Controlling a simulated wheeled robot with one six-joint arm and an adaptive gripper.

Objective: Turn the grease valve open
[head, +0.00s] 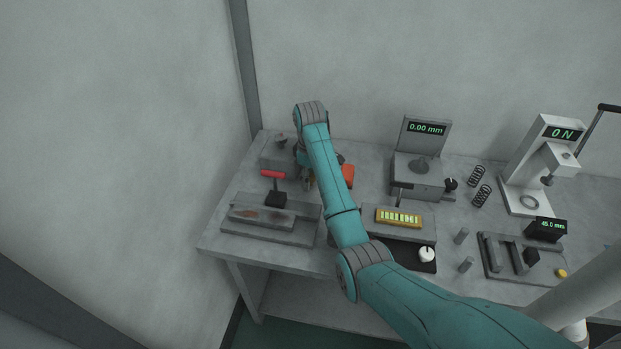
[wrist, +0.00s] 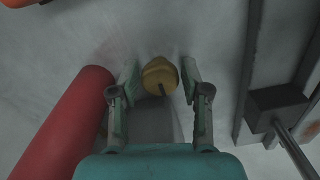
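A small brass-yellow knob (wrist: 158,72), which looks like the grease valve, shows in the wrist view with a dark mark on its lower side. My gripper (wrist: 159,80) is open, one finger on each side of the knob. A narrow gap shows between each finger and the knob. I cannot tell how deep the knob sits between the fingertips. In the head view my arm covers most of my gripper and the knob, at the left part of the bench.
A thick red cylinder (wrist: 68,125) lies close to the left finger in the wrist view. A dark block with a rod (wrist: 277,108) is at the right. In the head view a red-handled fixture (head: 272,174) stands left of my arm, and an orange-red object (head: 348,175) right of it.

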